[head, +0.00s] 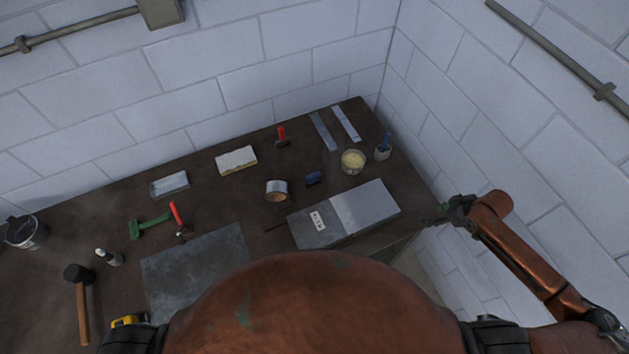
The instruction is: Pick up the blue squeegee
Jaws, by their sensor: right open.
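A small dark blue block-like piece, which looks like the blue squeegee (314,179), lies on the dark workbench (220,203) near its middle. It sits just right of a roll of tape and behind the grey metal box. My right gripper (436,216) is open and empty at the right edge of the bench, beside the box's right end and well apart from the squeegee. My left gripper is not in view.
A grey sheet-metal box (364,207) lies between my right gripper and the squeegee. The tape roll (277,190), a tub of yellowish material (353,161) and a blue-handled brush (383,149) stand nearby. White block walls (470,90) close the back and right.

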